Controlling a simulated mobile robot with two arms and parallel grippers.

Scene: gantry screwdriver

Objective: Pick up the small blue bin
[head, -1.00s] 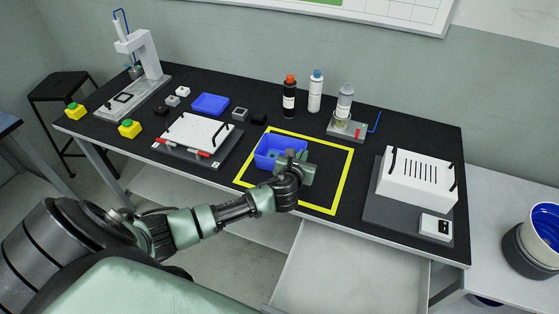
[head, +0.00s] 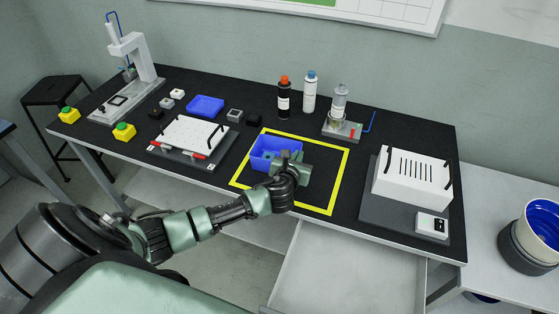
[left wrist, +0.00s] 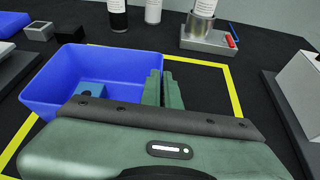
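The small blue bin (head: 262,158) stands on the black bench inside the yellow-taped square (head: 343,172). In the left wrist view the open-topped bin (left wrist: 60,82) holds a small blue piece (left wrist: 90,92) with a dark spot. My left gripper (head: 292,160) is at the bin's right side. In the left wrist view its two green fingers (left wrist: 163,90) stand close together at the right wall, one on each side, and look closed on it. The gripper body hides the near part of the bin. My right gripper is not in view.
A white plate fixture (head: 192,135) and a flat blue tray (head: 206,105) lie left of the square. Bottles (head: 284,98) and a dispenser stand (head: 340,125) are behind it. A white vented box (head: 412,178) is right. An open drawer (head: 345,265) juts out below the front edge.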

